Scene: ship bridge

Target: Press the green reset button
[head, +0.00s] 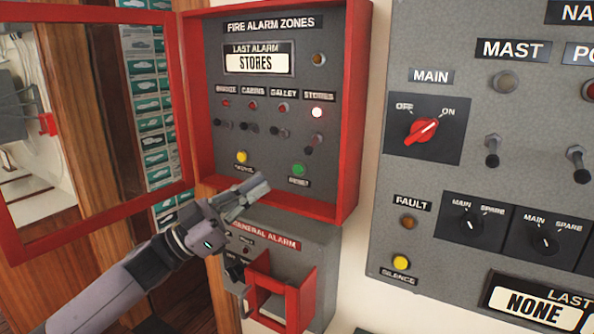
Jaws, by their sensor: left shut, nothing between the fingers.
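The green reset button (298,169) sits at the lower right of the grey fire alarm panel (225,62), above its "RESET" label. The panel is set inside a red frame. My left gripper (262,183) is shut and empty, just below and left of the green button, with its tips pointing up and right toward it. A gap shows in the picture between the fingertips and the button. A yellow button (242,157) sits to the left of the green one, above the gripper. My right gripper is not in view.
The red-framed glass door (181,100) stands open at left. Below is the general alarm box (325,250) with a red guard (308,300). At right, a grey panel (440,40) carries a red rotary switch (422,130), toggles and a yellow silence button (400,263).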

